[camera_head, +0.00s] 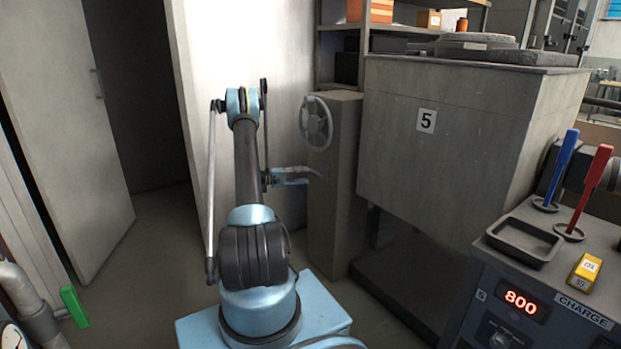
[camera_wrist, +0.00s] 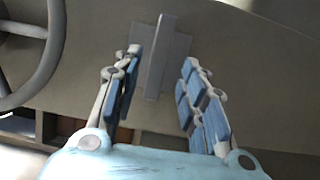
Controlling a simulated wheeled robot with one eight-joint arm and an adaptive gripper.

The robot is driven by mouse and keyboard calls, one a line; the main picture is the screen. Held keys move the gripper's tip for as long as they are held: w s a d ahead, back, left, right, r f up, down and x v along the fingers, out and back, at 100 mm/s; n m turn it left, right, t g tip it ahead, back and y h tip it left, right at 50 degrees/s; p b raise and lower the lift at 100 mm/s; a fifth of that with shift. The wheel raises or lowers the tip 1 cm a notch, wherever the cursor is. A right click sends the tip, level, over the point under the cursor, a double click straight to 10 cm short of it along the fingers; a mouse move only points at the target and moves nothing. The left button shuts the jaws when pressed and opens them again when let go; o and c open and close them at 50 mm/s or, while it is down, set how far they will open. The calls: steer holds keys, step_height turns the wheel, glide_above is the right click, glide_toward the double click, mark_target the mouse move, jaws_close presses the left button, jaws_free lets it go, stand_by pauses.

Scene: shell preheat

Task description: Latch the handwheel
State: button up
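The handwheel (camera_head: 316,122) is a pale spoked wheel on the upper part of a grey pedestal (camera_head: 335,190). Part of its grey rim (camera_wrist: 47,60) shows at the left of the wrist view. A flat grey bar on a plate (camera_wrist: 155,82), possibly the latch, shows on the pedestal face in the wrist view. My gripper (camera_head: 311,174) is below the handwheel in the head view, beside the pedestal. In the wrist view its blue-padded fingers (camera_wrist: 161,57) are open. The bar appears between them, with a gap on each side. I cannot tell its depth relative to the fingertips.
A console (camera_head: 540,285) showing 800, with a blue lever (camera_head: 563,165) and a red lever (camera_head: 592,180), is at front right. Clear floor (camera_head: 140,270) lies to the left.

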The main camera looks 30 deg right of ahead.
steer(key=v, duration=0.6)
stand_by(0.4)
steer(key=s+a+r+n+t+y, duration=0.1)
steer(key=s+a+r+t+y, duration=0.15)
steer(key=r, duration=0.45)
steer(key=s+a+r+n+t+y, duration=0.1)
steer(key=s+a+r, duration=0.1)
steer(key=a+r, duration=0.35)
steer(key=s+a+r+t+y, duration=0.2)
steer(key=s+a+r+y, duration=0.3)
steer(key=s+a+r, duration=0.5)
steer(key=s+a+f+y, duration=0.3)
steer(key=s+a, duration=0.4)
steer(key=s, duration=0.3)
steer(key=s+a+f+n+t+y, duration=0.1)
steer(key=s+a+f, duration=0.3)
steer(key=s+a, duration=0.4)
steer(key=s+a+f+t+y, duration=0.1)
steer(key=s+a+f+y, duration=0.3)
steer(key=s, duration=0.9)
steer(key=a, duration=0.3)
steer(key=shift+a+f+n+y, duration=0.25)
steer(key=shift+a+n+y, duration=0.05)
steer(key=shift+y, duration=0.05)
